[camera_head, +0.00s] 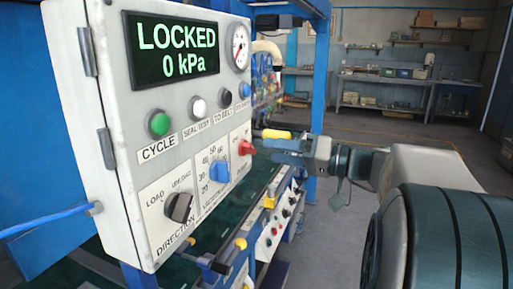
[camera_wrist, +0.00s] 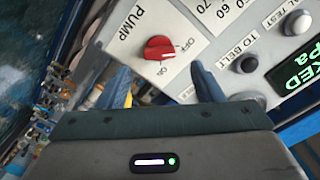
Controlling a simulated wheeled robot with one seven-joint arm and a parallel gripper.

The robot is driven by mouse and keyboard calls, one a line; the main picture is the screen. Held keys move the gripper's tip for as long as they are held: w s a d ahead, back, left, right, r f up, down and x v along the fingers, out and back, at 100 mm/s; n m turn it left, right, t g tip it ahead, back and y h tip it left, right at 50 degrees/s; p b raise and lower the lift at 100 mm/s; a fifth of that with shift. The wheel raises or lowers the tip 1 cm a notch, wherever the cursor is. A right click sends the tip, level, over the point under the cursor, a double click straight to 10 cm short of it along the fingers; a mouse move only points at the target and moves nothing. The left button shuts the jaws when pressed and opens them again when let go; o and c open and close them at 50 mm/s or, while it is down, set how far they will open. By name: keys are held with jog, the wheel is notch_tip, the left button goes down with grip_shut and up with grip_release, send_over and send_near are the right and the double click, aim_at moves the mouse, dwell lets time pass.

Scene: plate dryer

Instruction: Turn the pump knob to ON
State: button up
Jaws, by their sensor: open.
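The red pump knob (camera_head: 246,147) sits at the right edge of the white control panel (camera_head: 115,213) in the head view. In the wrist view the red knob (camera_wrist: 159,48) shows beside the printed PUMP label, with OFF and ON printed close to it. Its ridge lies roughly towards OFF, though the exact angle is hard to tell. My gripper (camera_head: 272,144) is just right of the knob, and the wrist view shows my gripper (camera_wrist: 161,78) open, its blue fingers apart. The knob lies ahead, roughly between the fingers, with nothing held.
The display (camera_head: 171,50) reads LOCKED and 0 kPa. A blue vacuum knob (camera_head: 219,172) and a black direction knob (camera_head: 179,207) are nearby. A green button (camera_head: 158,124) and several others sit above, with a round gauge (camera_head: 240,47). Open floor lies behind my arm.

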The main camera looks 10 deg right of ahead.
aim_at(254, 148)
jog(key=shift+x, duration=2.75)
jog(key=c, duration=1)
